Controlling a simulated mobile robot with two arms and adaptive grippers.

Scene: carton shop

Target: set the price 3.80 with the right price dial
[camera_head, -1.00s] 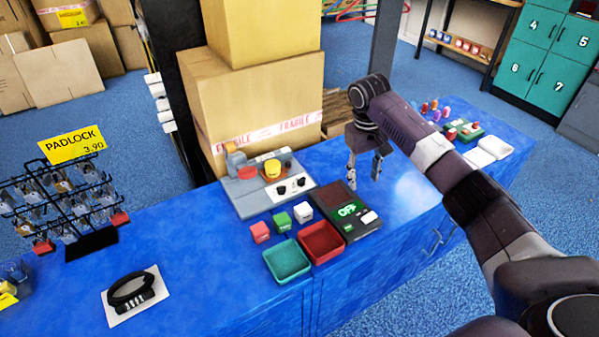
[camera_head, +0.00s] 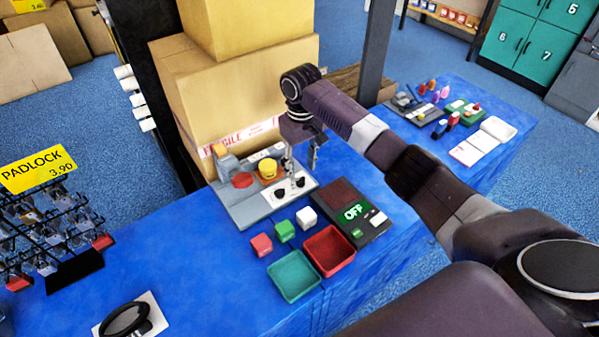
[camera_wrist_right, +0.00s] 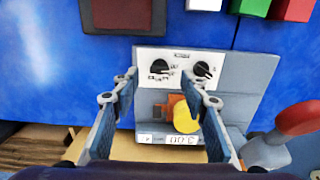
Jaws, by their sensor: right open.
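The grey price machine (camera_head: 243,204) stands on the blue counter in front of the cartons. Its white panel carries two black dials: the left price dial (camera_head: 279,193) and the right price dial (camera_head: 300,182). The right wrist view is turned about, so the right price dial (camera_wrist_right: 160,67) shows left of the left price dial (camera_wrist_right: 203,69). A small display (camera_wrist_right: 180,139) shows upside down; its digits are hard to read. My right gripper (camera_head: 302,171) is open and empty above the panel. In the wrist view its fingertips flank the right dial; contact cannot be told.
A yellow knob (camera_head: 268,169) and a red disc (camera_head: 243,180) rise from the machine near the gripper. Small blocks, a green tray (camera_head: 293,277) and a red tray (camera_head: 328,251) stand in front. A large carton is behind.

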